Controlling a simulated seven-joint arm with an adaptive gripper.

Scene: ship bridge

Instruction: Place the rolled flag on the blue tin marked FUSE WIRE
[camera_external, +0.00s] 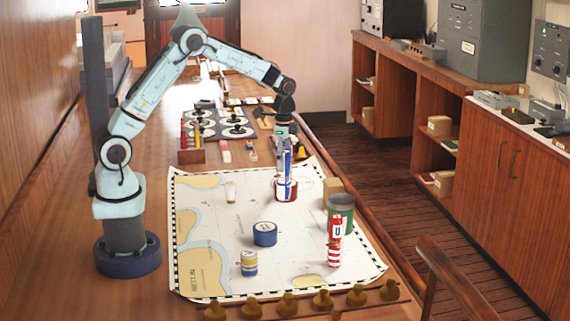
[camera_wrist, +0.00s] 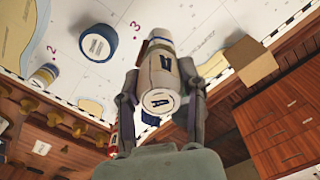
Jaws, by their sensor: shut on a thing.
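My gripper (camera_external: 286,150) points down over the chart. In the wrist view its fingers (camera_wrist: 164,95) are shut on a white roll with a dark blue mark (camera_wrist: 160,80), which looks like a rolled flag. The roll also shows upright in the external view (camera_external: 288,164).
Brown knobs (camera_external: 287,303) line the front edge. Space around the blue tin is clear.

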